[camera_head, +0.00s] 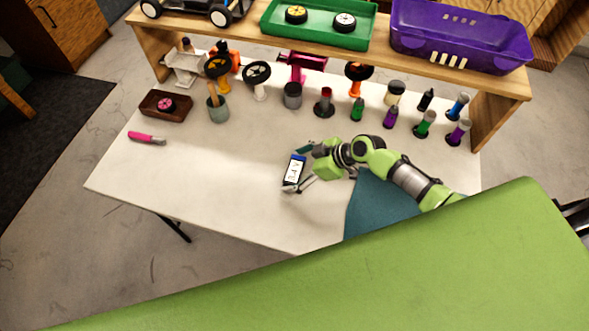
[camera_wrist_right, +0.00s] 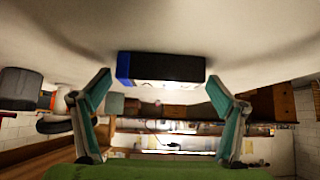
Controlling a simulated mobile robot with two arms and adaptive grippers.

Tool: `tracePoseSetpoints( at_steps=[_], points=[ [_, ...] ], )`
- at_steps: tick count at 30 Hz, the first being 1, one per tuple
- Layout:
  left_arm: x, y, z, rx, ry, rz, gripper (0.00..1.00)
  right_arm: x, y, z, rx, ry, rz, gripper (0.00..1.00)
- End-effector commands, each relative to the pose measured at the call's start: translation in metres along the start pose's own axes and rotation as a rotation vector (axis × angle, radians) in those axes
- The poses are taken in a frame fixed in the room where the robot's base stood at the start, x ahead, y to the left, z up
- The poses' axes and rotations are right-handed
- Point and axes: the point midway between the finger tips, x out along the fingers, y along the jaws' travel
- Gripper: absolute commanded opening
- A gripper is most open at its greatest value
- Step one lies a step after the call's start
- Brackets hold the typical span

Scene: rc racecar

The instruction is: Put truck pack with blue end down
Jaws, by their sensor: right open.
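The truck pack (camera_head: 293,173) is a dark block with a white "7.4V" label and a blue end. It appears to lie flat on the white table, blue end toward the shelf. In the right wrist view the pack (camera_wrist_right: 170,68) shows as a black block with its blue end at left. My right gripper (camera_head: 304,167) is open close to the pack, its fingers spread toward the pack's two ends. In the wrist view the gripper (camera_wrist_right: 158,86) has the pack ahead of its fingertips, with nothing held. My left gripper is out of view.
A pink marker (camera_head: 147,138) and a brown tray (camera_head: 165,106) lie at the table's left. Several bottles, wheels and cups stand in a row at the back under a wooden shelf (camera_head: 350,55). A teal mat (camera_head: 377,205) lies right of the pack. The table's front left is clear.

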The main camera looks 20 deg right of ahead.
Motion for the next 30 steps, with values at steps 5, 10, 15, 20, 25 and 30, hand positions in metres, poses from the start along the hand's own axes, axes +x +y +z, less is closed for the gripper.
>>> tracePoseSetpoints(
  at_steps=[5, 10, 15, 20, 25, 30],
  points=[
    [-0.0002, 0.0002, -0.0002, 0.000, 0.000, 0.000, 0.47, 0.0023, 0.0001, 0.0009, 0.000, -0.002, 0.000, 0.89],
    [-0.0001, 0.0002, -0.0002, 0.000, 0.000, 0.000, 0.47, 0.0021, -0.0001, 0.0009, 0.000, -0.001, 0.000, 0.68],
    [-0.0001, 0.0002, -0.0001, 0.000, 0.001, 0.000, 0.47, 0.0020, -0.0002, 0.0009, 0.000, -0.001, 0.000, 0.42],
    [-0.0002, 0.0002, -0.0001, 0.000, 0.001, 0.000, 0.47, 0.0018, 0.0001, 0.0000, 0.000, 0.000, 0.000, 0.42],
    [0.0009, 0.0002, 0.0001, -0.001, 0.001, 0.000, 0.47, 0.0004, 0.0003, -0.0016, -0.002, 0.001, 0.001, 0.42],
    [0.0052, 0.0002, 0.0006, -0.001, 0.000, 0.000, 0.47, -0.0065, 0.0004, -0.0083, -0.004, 0.001, 0.000, 0.42]
  ],
)
